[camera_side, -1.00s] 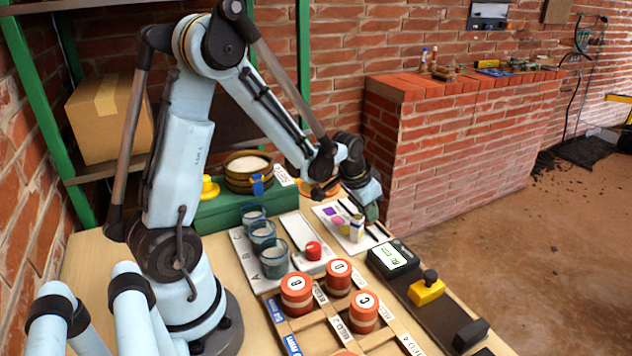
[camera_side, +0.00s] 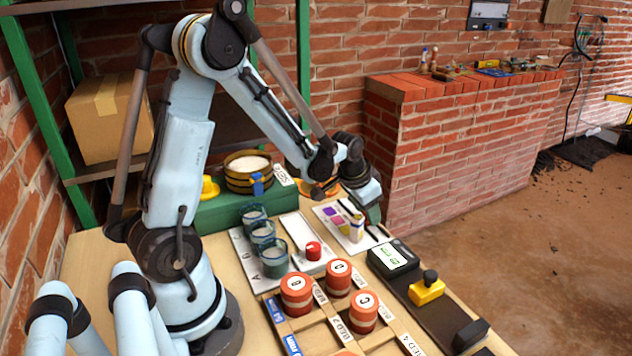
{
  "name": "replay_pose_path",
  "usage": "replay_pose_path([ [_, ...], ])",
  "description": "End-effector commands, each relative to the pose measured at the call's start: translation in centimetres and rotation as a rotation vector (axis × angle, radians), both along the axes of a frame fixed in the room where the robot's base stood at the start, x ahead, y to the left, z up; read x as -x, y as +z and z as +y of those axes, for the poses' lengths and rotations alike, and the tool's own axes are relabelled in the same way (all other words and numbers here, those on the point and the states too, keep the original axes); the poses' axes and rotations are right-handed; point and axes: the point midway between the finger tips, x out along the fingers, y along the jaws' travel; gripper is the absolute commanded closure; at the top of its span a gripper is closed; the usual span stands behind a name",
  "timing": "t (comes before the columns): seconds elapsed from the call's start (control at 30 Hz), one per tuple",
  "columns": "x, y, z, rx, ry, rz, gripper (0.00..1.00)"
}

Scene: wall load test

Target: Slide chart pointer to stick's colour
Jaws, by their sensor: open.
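The white colour chart (camera_side: 327,212) lies on the bench at the back right, with purple and magenta patches showing. A small upright pale and yellow piece (camera_side: 356,228) stands on its right part; I cannot tell if it is the pointer or a container. A dark slot or strip (camera_side: 379,233) shows at the chart's right end. My gripper (camera_side: 374,214) is low over the chart's right side, just behind and right of the pale piece. Its jaws are small and partly hidden, and I see nothing held in them. I cannot make out the test stick.
Three glass beakers (camera_side: 262,233) stand left of the chart, near a red knob (camera_side: 313,251) on a white panel. Orange lettered canisters (camera_side: 296,293) sit in a wooden rack in front. A dark rail with a yellow slider (camera_side: 428,288) runs along the right edge.

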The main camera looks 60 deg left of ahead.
Motion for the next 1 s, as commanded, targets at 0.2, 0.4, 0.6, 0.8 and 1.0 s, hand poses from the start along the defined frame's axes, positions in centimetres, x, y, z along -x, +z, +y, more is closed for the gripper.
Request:
replay_pose_path([
  [0.2, 0.0, 0.7, 0.0, 0.0, 0.0, 0.0, 0.51],
  [0.4, 0.0, 2.2, 0.0, 0.0, 0.0, 0.0, 0.51],
  [0.6, 0.0, 3.6, 0.0, 0.0, 0.0, 0.0, 0.51],
  [0.8, 0.0, 5.1, 0.0, 0.0, 0.0, 0.0, 0.51],
  [1.0, 0.0, 6.4, 0.0, 0.0, 0.0, 0.0, 0.51],
])
